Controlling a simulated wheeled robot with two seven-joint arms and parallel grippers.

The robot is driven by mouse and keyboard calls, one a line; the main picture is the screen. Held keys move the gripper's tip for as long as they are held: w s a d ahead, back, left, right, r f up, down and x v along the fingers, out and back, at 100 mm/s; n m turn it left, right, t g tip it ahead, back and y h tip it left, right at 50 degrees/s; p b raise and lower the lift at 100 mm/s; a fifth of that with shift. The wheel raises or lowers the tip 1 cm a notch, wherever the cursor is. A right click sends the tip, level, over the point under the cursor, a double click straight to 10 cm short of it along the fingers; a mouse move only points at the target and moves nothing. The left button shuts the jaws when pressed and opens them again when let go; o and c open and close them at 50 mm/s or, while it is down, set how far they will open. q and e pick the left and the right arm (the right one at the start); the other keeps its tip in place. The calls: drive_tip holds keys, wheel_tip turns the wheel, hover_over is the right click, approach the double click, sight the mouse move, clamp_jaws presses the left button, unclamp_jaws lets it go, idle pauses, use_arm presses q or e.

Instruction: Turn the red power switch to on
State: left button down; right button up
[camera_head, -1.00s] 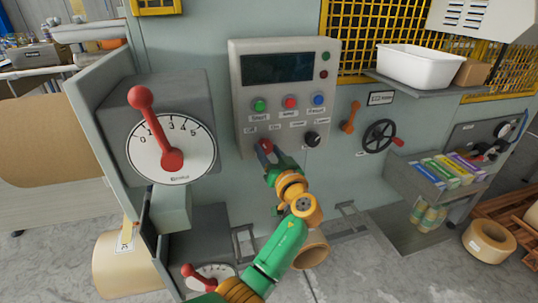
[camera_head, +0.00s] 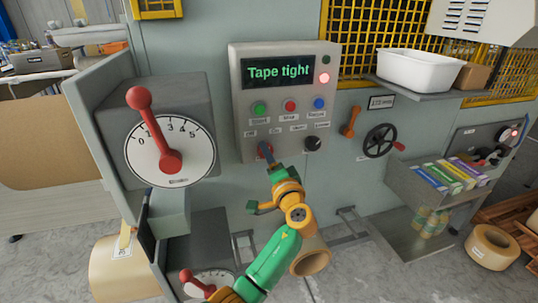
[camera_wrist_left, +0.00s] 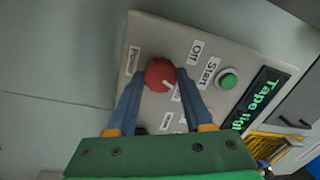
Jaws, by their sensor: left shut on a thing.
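The red power switch (camera_head: 265,149) is a round knob at the lower left of the grey control panel (camera_head: 243,120). The panel screen (camera_head: 278,71) is lit and reads "Tape tight". A red lamp (camera_head: 324,77) glows beside the screen. My right gripper is not seen.
Green, red and blue buttons (camera_head: 319,103) sit above the knob, and a black knob (camera_head: 313,144) sits to its right. A large dial with a red lever (camera_head: 152,130) stands at left. An orange lever (camera_head: 350,121) and handwheel (camera_head: 380,140) are at right.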

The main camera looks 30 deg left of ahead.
use_arm(q)
drive_tip(key=shift+m+p, duration=0.5)
drive_tip(key=shift+m, duration=1.2)
drive_tip(key=shift+t, duration=0.3)
drive_tip(key=shift+c, duration=1.5)
unclamp_jaws()
drive_tip(key=shift+a, duration=0.15)
drive_tip(key=b+v, duration=0.2)
drive_tip(key=v, duration=0.5)
drive_tip(key=shift+s, duration=0.1)
